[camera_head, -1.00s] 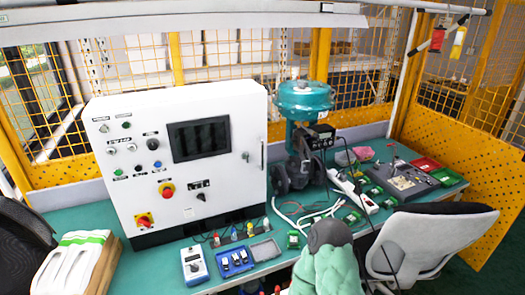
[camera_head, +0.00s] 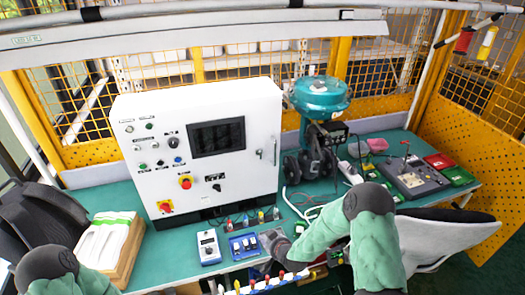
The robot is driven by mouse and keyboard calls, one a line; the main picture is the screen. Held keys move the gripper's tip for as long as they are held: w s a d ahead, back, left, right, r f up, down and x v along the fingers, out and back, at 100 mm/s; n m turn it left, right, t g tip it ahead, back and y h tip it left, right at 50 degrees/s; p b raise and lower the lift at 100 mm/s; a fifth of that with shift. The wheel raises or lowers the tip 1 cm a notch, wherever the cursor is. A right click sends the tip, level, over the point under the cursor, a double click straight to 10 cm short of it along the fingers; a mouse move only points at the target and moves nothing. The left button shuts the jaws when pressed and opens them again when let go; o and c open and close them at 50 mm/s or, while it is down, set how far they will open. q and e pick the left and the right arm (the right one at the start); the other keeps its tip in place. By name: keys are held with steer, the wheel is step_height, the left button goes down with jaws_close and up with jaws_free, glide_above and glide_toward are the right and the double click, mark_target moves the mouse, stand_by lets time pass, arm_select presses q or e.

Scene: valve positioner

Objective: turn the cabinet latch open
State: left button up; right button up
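The white control cabinet (camera_head: 245,120) stands upright on the green bench, its front face closed. A small dark latch (camera_head: 260,154) sits near the right edge of that face.
A blue meter (camera_head: 208,247) and a blue terminal block (camera_head: 243,246) lie before the cabinet. A teal valve actuator (camera_head: 320,98) stands to its right. A wooden tray (camera_head: 128,262) is at the left, and a chair (camera_head: 440,232) is at the right front.

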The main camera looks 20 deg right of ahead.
steer(key=w+d+r+n+t, duration=0.1)
steer(key=w+d+r+t, duration=0.1)
steer(key=w+r, duration=0.3)
steer(key=w+d+r+t, duration=0.1)
steer(key=w+r+t, duration=0.25)
steer(key=r, duration=0.35)
steer(key=t+h, duration=0.1)
steer(key=t, duration=0.1)
glide_toward(260, 154)
steer(key=w, duration=0.9)
steer(key=shift+w+d+f+n, duration=0.25)
steer(key=shift+w+f+n, duration=0.05)
steer(key=shift+f+n, duration=0.1)
jaws_close()
